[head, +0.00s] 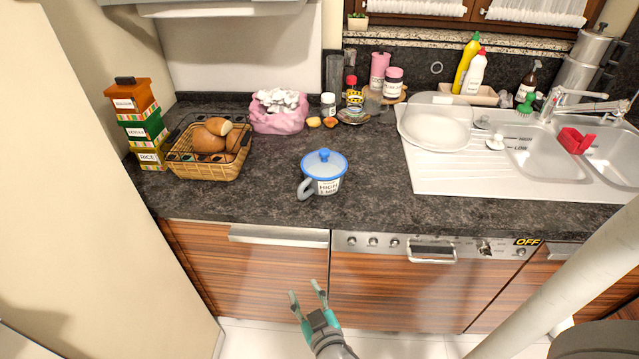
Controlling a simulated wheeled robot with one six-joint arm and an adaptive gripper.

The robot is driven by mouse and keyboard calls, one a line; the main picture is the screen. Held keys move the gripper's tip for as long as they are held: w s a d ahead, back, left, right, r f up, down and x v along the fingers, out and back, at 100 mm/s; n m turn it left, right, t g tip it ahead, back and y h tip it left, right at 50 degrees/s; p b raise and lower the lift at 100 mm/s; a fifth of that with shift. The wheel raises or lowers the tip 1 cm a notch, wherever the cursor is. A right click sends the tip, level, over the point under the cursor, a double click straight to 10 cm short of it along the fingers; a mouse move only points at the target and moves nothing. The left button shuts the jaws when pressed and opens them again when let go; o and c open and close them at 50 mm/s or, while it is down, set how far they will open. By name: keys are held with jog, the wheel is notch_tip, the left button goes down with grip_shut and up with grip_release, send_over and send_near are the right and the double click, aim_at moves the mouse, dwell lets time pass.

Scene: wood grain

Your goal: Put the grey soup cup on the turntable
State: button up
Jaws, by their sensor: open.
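The soup cup (327,187) stands upright on the dark counter near its front edge. It has a blue lid with a knob, a pale body with dark lettering, and a grey handle towards the lower left. What looks like the turntable is a round wooden board (401,98) at the back of the counter, partly hidden by the jars on it. My gripper (307,290) is open and empty, in front of the drawer fronts, below the cup in the picture and apart from it.
A bread basket (207,170) and stacked tins (137,125) stand at left. A pink bag (279,119), spice jars (354,97) and a small plate (353,117) line the back. A clear lid (436,126) lies on the sink's drainboard (450,177). Counter around the cup is clear.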

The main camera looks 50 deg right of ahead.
jog(key=w+d+r+m+h, duration=0.2)
jog(key=w+d+r+h, duration=0.1)
jog(key=w+r, duration=0.15)
jog(key=m+g+h, duration=0.2)
jog(key=m+h, duration=0.2)
jog(key=m, duration=0.1)
send_near(300, 198)
jog(key=x, duration=1.1)
jog(key=shift+a, duration=0.1)
jog(key=shift+c, duration=0.3)
grip_shut()
